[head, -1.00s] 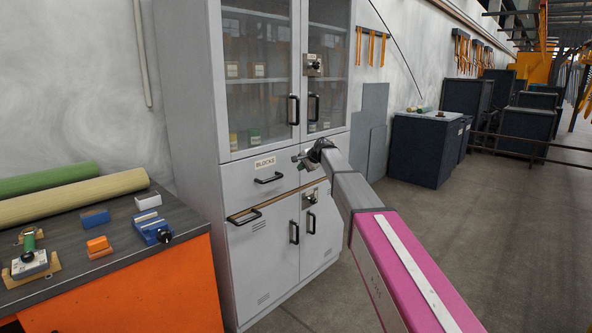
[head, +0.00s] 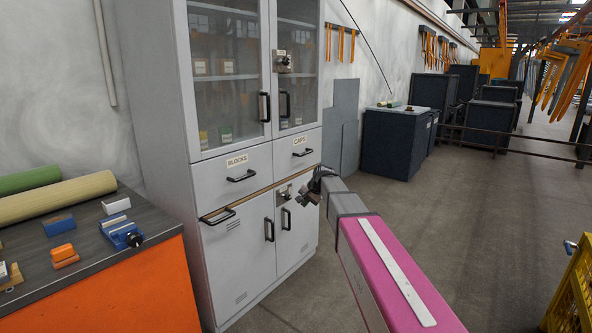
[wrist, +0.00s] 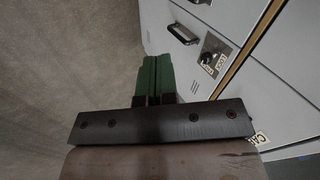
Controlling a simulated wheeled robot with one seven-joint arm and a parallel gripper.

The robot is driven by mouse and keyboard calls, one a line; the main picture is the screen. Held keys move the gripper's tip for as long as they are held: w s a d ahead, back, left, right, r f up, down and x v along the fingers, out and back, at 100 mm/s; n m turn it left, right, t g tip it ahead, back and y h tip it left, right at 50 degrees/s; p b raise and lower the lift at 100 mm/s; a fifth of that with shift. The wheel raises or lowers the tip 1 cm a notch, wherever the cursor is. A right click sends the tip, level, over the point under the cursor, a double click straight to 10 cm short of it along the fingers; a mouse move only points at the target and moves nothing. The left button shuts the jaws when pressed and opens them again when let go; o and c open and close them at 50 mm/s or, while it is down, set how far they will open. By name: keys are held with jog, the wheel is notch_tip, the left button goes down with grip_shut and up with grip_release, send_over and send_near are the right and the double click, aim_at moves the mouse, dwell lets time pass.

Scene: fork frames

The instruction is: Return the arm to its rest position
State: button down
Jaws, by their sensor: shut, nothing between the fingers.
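My arm reaches out from the lower right of the head view, with a pink link and a grey link. My gripper (head: 311,195) is at its far end, in front of the right side of the grey cabinet (head: 238,262). In the wrist view the two green fingers of my gripper (wrist: 153,62) lie side by side, shut, with nothing between them.
The cabinet has drawers labelled BLOCKS (head: 237,161) and CAPS (head: 299,142), both shut. An orange-sided workbench (head: 125,290) with blocks and rolls stands at left. A yellow crate (head: 574,290) is at the right edge. Open floor (head: 460,220) lies right of my arm.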

jog(key=s+d+f+n+g+h, duration=0.1)
jog(key=s+d+f, duration=0.4)
jog(key=s, duration=0.5)
jog(key=s+d+f+n+g+h, duration=0.1)
jog(key=s+d+f, duration=0.4)
jog(key=s, duration=0.6)
jog(key=s+d+f+n+g+h, duration=0.2)
jog(key=s+d+f, duration=0.3)
jog(key=s+f, duration=0.4)
jog(key=shift+s+d+n+h, duration=0.2)
jog(key=shift+s+n+h, duration=0.1)
jog(key=shift+s+n, duration=0.35)
